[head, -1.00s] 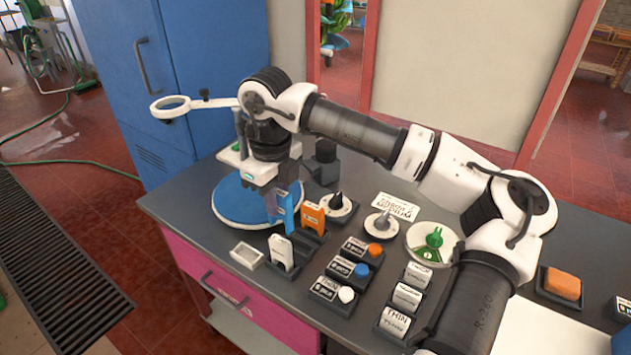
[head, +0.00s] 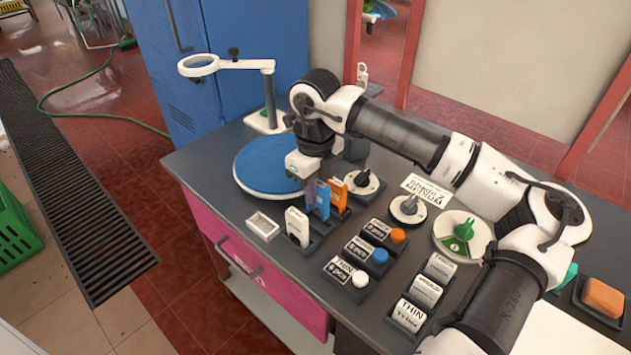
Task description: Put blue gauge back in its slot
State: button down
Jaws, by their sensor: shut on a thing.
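The blue gauge (head: 318,200) is an upright blue plate, held from above by my gripper (head: 312,186). It stands between the white gauge (head: 297,226) and the orange gauge (head: 340,194), over the middle of the dark gauge rack (head: 318,240). Its lower end looks to be at the middle slot; how deep it sits in the slot cannot be told. The white and orange gauges stand upright in the rack on either side. The fingers are small and partly hidden by the blue gauge and the wrist.
A blue round mat (head: 258,172) lies behind the rack, with a magnifier stand (head: 268,95) beyond. A small white tray (head: 263,227) is left of the rack. Label blocks with white, blue and orange knobs (head: 380,256) stand to the right, near dials (head: 408,207).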

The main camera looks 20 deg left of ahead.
jog(key=shift+f, duration=0.55)
jog(key=shift+f+b, duration=0.25)
jog(key=shift+b, duration=0.45)
jog(key=shift+f+b, duration=0.35)
jog(key=shift+b, duration=0.05)
jog(key=shift+f+b, duration=0.9)
jog(key=shift+b, duration=0.1)
jog(key=c, duration=1.3)
grip_release()
jog(key=shift+r, duration=0.15)
